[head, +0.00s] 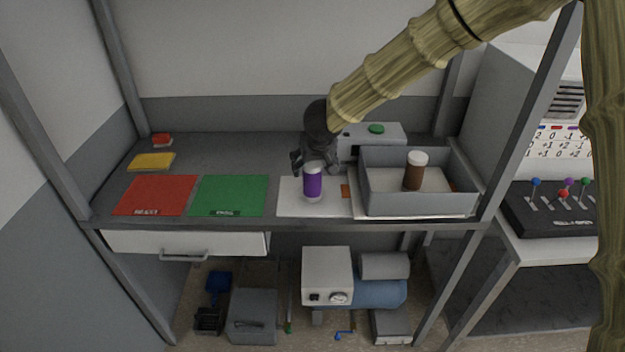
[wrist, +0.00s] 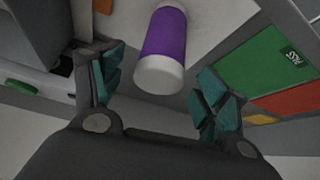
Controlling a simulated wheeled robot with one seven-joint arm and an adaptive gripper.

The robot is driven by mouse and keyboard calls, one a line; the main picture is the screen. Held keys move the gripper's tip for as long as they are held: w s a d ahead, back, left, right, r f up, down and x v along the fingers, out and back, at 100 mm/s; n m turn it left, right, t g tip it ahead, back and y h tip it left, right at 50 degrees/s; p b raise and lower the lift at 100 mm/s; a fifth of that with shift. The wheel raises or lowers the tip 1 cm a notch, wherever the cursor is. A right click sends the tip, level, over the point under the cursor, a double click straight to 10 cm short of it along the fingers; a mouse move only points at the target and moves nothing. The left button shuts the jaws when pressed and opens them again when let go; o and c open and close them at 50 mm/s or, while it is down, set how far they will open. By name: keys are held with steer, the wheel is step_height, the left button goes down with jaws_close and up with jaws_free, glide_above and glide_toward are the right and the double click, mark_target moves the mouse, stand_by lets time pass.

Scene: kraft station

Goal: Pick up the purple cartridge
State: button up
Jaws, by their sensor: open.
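The purple cartridge (head: 313,182) has white ends and stands upright on a white sheet on the workbench, in the middle of the head view. In the wrist view the purple cartridge (wrist: 165,48) lies between and just ahead of the two fingers. My gripper (head: 312,165) is just behind the cartridge in the head view. In the wrist view my gripper (wrist: 155,88) is open, with one teal-padded finger on each side of the cartridge and gaps between. I see no contact.
A grey bin (head: 415,203) holding a brown, white-capped cartridge (head: 413,172) stands right of the purple one. A grey device with a green button (head: 376,128) is behind. Red (head: 156,195) and green (head: 229,195) mats lie flat to the left. A white drawer (head: 188,243) is below.

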steer(key=x, duration=0.2)
steer(key=shift+w+f, duration=0.2)
steer(key=shift+f, duration=0.05)
steer(key=c, duration=1.3)
steer(key=shift+o, duration=0.2)
steer(key=shift+r, duration=0.1)
